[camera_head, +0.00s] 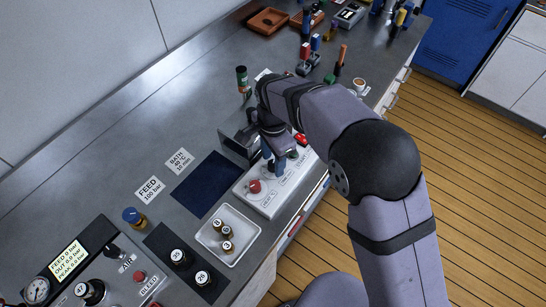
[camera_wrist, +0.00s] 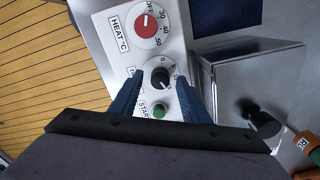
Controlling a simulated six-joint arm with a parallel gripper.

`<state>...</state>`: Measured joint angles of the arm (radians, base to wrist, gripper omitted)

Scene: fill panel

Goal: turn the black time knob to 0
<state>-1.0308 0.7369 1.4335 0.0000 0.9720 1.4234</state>
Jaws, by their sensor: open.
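The black time knob (camera_wrist: 159,75) sits on the white panel (camera_wrist: 112,28), between the red heat knob (camera_wrist: 146,25) and the green start button (camera_wrist: 159,111). Its white mark appears to point to the lower right of the wrist view, away from the 0 at its upper edge; the exact reading is too small to tell. My gripper (camera_wrist: 157,88) is open, with one blue finger on each side of the black knob. I cannot tell whether the fingers touch it. In the head view my gripper (camera_head: 275,166) is over the panel (camera_head: 265,207) and hides the black knob.
A grey metal box (camera_wrist: 245,85) stands close beside the panel. A dark blue mat (camera_head: 209,184) and a white tray (camera_head: 237,254) with small vials lie nearby. The panel is near the bench's front edge.

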